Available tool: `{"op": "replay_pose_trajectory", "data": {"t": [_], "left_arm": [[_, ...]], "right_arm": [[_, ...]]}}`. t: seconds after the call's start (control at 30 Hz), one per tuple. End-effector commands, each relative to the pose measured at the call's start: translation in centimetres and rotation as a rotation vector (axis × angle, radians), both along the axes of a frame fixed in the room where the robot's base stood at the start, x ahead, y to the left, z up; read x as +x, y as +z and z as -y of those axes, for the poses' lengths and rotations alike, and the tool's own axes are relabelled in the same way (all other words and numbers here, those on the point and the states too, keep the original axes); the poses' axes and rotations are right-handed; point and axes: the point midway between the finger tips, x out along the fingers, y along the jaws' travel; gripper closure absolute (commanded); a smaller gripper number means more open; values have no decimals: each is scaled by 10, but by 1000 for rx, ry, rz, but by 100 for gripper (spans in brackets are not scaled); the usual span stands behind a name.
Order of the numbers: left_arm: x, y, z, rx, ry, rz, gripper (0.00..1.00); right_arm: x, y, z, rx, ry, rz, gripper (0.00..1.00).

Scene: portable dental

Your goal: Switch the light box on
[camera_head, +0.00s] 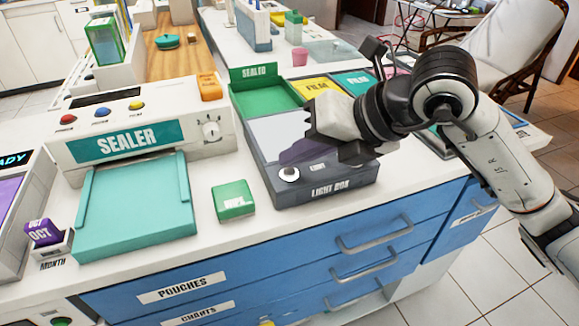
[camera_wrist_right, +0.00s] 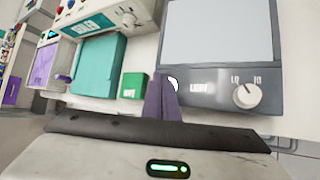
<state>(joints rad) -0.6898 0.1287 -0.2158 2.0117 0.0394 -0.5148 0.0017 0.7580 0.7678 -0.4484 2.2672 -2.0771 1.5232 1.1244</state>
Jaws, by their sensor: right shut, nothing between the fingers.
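The dark grey light box (camera_head: 330,190) stands on the white counter, with a pale grey panel (camera_head: 275,130) that shows no clear glow. A round white control (camera_head: 289,174) sits at its front left, beside a small LIGHT label. In the right wrist view that white control (camera_wrist_right: 173,84) is partly hidden by my fingers, and a white dial (camera_wrist_right: 247,95) marked LO and HI sits farther right. My right gripper (camera_head: 292,154) is over the box's front part, its purple fingers shut and empty. In the wrist view its fingertips (camera_wrist_right: 164,78) overlap the white control; contact cannot be told.
Blue drawers with handles (camera_head: 375,235) are below the counter edge.

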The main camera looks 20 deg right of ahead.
Motion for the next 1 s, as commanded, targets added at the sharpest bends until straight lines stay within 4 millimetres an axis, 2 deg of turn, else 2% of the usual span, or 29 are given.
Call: {"op": "replay_pose_trajectory", "data": {"t": [0.37,0.9,1.0], "left_arm": [[0,4,0,0,0,0,69],[0,42,0,0,0,0,69],[0,45,0,0,0,0,69]], "right_arm": [[0,5,0,0,0,0,100],[0,58,0,0,0,0,100],[0,62,0,0,1,-1,100]]}}
